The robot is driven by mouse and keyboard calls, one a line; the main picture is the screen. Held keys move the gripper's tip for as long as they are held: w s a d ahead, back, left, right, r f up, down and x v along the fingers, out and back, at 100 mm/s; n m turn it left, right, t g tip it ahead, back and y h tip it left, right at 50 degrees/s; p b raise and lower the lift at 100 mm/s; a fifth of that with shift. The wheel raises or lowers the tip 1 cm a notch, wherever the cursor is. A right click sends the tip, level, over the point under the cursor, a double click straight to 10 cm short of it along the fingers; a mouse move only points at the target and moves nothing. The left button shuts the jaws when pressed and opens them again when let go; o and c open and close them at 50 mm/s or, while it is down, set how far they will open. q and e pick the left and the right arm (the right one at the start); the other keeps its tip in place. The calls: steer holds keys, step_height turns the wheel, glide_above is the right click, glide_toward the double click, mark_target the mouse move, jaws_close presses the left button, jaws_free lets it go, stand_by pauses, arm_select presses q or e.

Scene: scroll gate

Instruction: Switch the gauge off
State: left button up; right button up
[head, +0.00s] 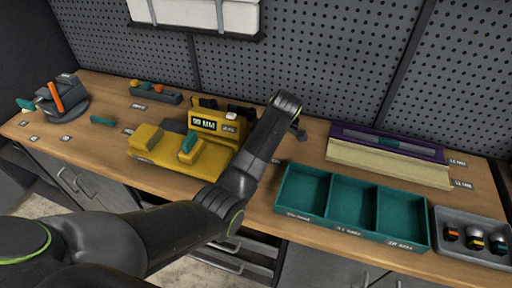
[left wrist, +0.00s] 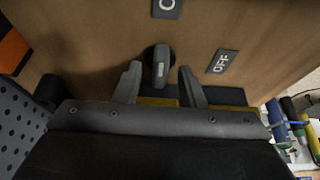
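The yellow gauge (head: 185,150) sits on the bench, its display (head: 203,123) lit and reading about 99 MM. In the left wrist view a small grey switch lever (left wrist: 160,68) stands on the brown wooden surface. A plate marked OFF (left wrist: 222,61) is right of it, and a partly cut-off plate (left wrist: 166,8) is above it. My left gripper (left wrist: 158,86) is open, one finger on each side of the lever, with gaps showing. In the head view my left gripper (head: 299,130) is beside the gauge's right side; the lever cannot be made out there. My right gripper is not in view.
A teal three-compartment tray (head: 325,210) lies to the right, with a grey tray (head: 470,240) of small parts beyond it. A purple tray (head: 385,140) and a cream bar (head: 385,163) lie behind. A grey stand (head: 65,103) is far left. Pegboard closes the back.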

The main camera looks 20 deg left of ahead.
arm_select(q)
jaws_close()
steer(key=shift+r+m+p, duration=0.2)
steer(key=shift+m+p, duration=0.2)
steer(key=shift+p, duration=0.3)
steer(key=m+t+p, duration=0.1)
steer(key=m+p, duration=0.2)
steer(key=p, duration=0.1)
steer(key=m+t+h+p, duration=0.1)
steer(key=m+p, duration=0.2)
steer(key=p, duration=0.1)
steer(key=m+t+h+p, duration=0.1)
steer(key=m+p, duration=0.3)
steer(key=shift+s+a+r, duration=0.1)
steer(key=shift+s+a, duration=0.1)
steer(key=shift+s, duration=0.05)
steer(key=m+t+p, duration=0.1)
steer(key=m, duration=0.1)
steer(key=shift+m+h+p, duration=0.3)
steer(key=shift+h+p, duration=0.1)
steer(key=shift+a+f+m+h+p, duration=0.15)
steer(key=shift+m+h, duration=0.15)
steer(key=shift+m, duration=0.45)
steer(key=shift+d+f+m+h+p, duration=0.15)
steer(key=shift+m+h, duration=0.15)
steer(key=shift+m, duration=0.45)
steer(key=shift+a, duration=0.1)
